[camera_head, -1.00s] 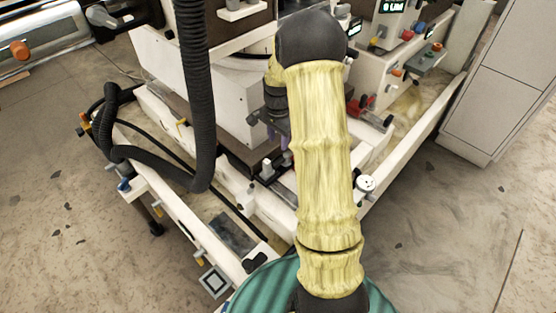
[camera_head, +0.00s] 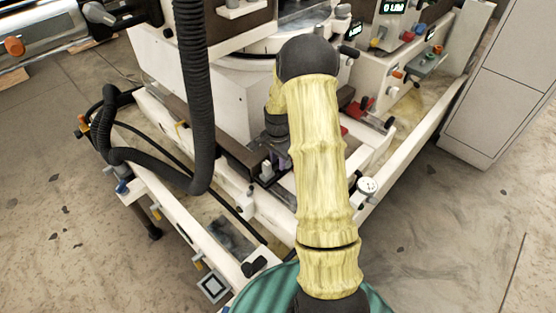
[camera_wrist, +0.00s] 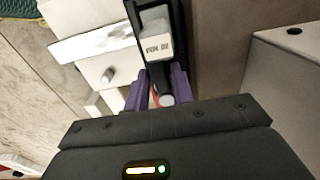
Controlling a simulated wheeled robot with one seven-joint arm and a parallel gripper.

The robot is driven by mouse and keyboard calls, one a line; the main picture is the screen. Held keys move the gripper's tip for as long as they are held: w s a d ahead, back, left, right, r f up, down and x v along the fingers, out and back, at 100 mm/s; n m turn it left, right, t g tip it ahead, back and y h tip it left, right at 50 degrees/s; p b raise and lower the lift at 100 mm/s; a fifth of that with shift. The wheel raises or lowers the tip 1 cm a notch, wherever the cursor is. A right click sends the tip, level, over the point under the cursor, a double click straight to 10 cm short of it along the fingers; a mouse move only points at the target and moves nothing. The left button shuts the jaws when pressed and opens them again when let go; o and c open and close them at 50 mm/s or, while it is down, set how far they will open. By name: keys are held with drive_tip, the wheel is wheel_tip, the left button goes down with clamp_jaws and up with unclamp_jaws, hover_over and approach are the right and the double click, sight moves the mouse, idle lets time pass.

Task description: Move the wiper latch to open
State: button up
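A dark bracket with a light grey block bearing blurred lettering (camera_wrist: 157,47) stands ahead of my gripper in the wrist view; it looks like the wiper latch. A small round grey knob (camera_wrist: 167,100) with a thin red line beside it shows between the fingertips. My gripper (camera_wrist: 160,88) has two purple fingers, spread apart on either side of this knob. I cannot tell whether they touch it. In the head view my gripper (camera_head: 276,158) is low beside the machine's front rail, partly hidden by my arm. A small light post (camera_head: 266,171) stands just left of it.
A black corrugated hose (camera_head: 196,100) hangs left of my arm. A white round knob (camera_head: 367,187) sits on the frame to the right. A control panel (camera_head: 410,40) is at the back right. Grey cabinets (camera_head: 505,90) stand further right, with clear floor before them.

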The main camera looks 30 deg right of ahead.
clamp_jaws()
drive_tip(key=shift+s+d+r+n+p, duration=0.1)
drive_tip(key=shift+s+n+p, duration=0.05)
drive_tip(key=shift+n+p, duration=0.2)
drive_tip(key=n+p, duration=0.1)
drive_tip(key=s+n+p, duration=0.1)
drive_tip(key=n+p, duration=0.1)
drive_tip(key=shift+d+r, duration=0.1)
drive_tip(key=shift+d, duration=0.2)
drive_tip(key=d+n+p, duration=0.1)
drive_tip(key=n+p, duration=0.1)
drive_tip(key=n, duration=0.2)
drive_tip(key=d+n+p, duration=0.2)
drive_tip(key=n+p, duration=0.1)
drive_tip(key=n, duration=0.2)
drive_tip(key=s+d+n+p, duration=0.1)
drive_tip(key=n+p, duration=0.2)
drive_tip(key=n, duration=0.2)
drive_tip(key=shift+d, duration=0.3)
drive_tip(key=shift+n, duration=0.25)
